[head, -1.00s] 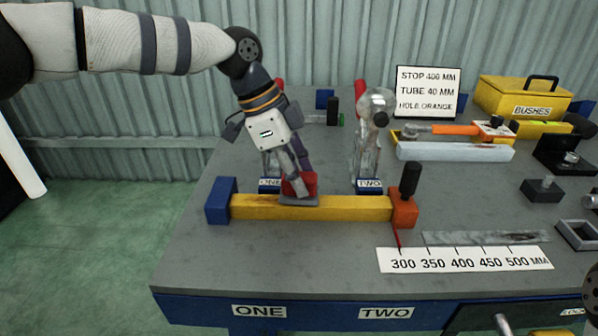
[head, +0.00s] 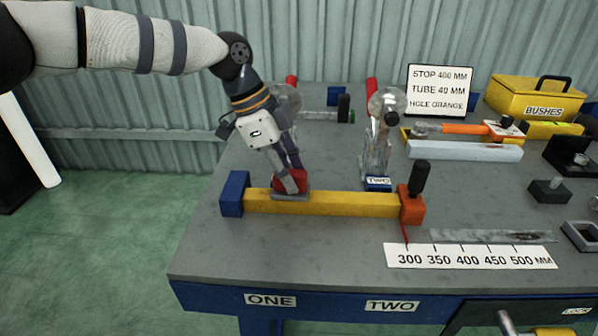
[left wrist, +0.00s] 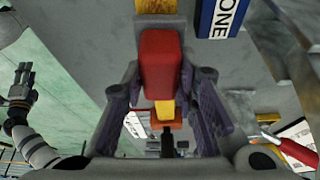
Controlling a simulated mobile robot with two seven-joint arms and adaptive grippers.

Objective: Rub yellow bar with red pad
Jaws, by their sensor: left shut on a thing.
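The yellow bar (head: 350,204) lies across the bench between a blue end block (head: 234,193) and an orange block with a black knob (head: 411,206). My left gripper (head: 289,180) is shut on the red pad (head: 293,178), which has a flat grey base. The base sits on top of the bar, left of its middle, and appears to touch it. In the left wrist view the red pad (left wrist: 160,62) is between the fingers, with bits of the yellow bar (left wrist: 165,108) beyond it.
Two clear upright fixtures stand behind the bar; the right one (head: 378,150) is by the TWO label. A ruler strip (head: 470,256) lies in front right. A pale bar (head: 465,150), an orange-handled tool and a yellow BUSHES box (head: 535,97) are at the back right.

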